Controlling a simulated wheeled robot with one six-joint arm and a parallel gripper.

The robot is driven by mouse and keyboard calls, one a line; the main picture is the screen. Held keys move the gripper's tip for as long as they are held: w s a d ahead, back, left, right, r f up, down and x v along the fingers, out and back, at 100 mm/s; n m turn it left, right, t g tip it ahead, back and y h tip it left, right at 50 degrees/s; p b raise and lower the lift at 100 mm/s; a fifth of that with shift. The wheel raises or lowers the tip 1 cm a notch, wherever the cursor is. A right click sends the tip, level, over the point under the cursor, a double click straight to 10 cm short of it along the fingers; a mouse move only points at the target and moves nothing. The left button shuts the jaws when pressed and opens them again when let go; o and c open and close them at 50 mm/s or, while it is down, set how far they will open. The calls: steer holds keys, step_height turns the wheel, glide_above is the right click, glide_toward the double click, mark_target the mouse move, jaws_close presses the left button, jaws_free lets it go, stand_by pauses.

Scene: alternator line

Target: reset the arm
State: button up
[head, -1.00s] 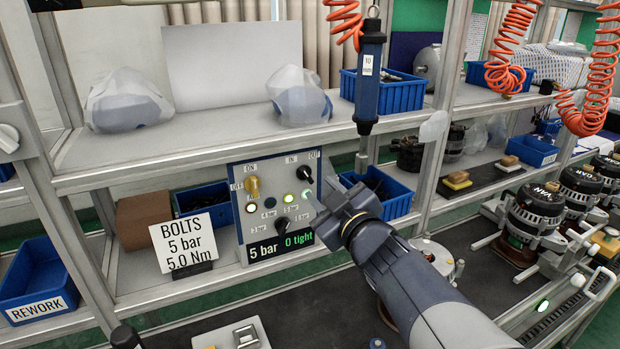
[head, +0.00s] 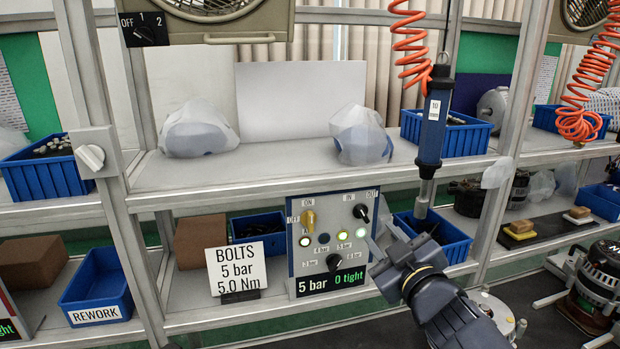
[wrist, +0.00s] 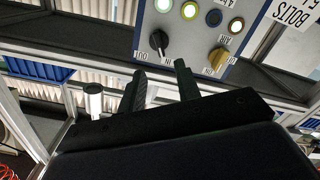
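My gripper (head: 381,237) is at the end of my arm, in front of the lower right side of the control panel (head: 332,214) in the head view. In the wrist view its two dark fingers (wrist: 158,72) stand apart with nothing between them. The panel also shows upside down in the wrist view (wrist: 182,38), just beyond the fingertips. It has a brass knob (head: 308,220), black knobs and a row of lights, several lit. Its display (head: 331,282) reads 5 bar and 0 tight. Whether a finger touches the panel cannot be told.
A nutrunner (head: 434,125) hangs from an orange coiled hose, above a blue bin (head: 455,240) right of the panel. A BOLTS sign (head: 236,268) and a REWORK bin (head: 97,292) stand to the left. Shelf posts (head: 497,205) and shelf edges surround the arm.

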mark_target(363, 214)
steer(key=w, duration=0.2)
steer(key=w+a, duration=0.1)
steer(key=w, duration=0.2)
steer(key=w+b, duration=0.1)
steer(key=w, duration=0.2)
steer(key=shift+w+a+f, duration=0.1)
steer(key=shift+w+a, duration=0.15)
steer(key=shift+a, duration=0.1)
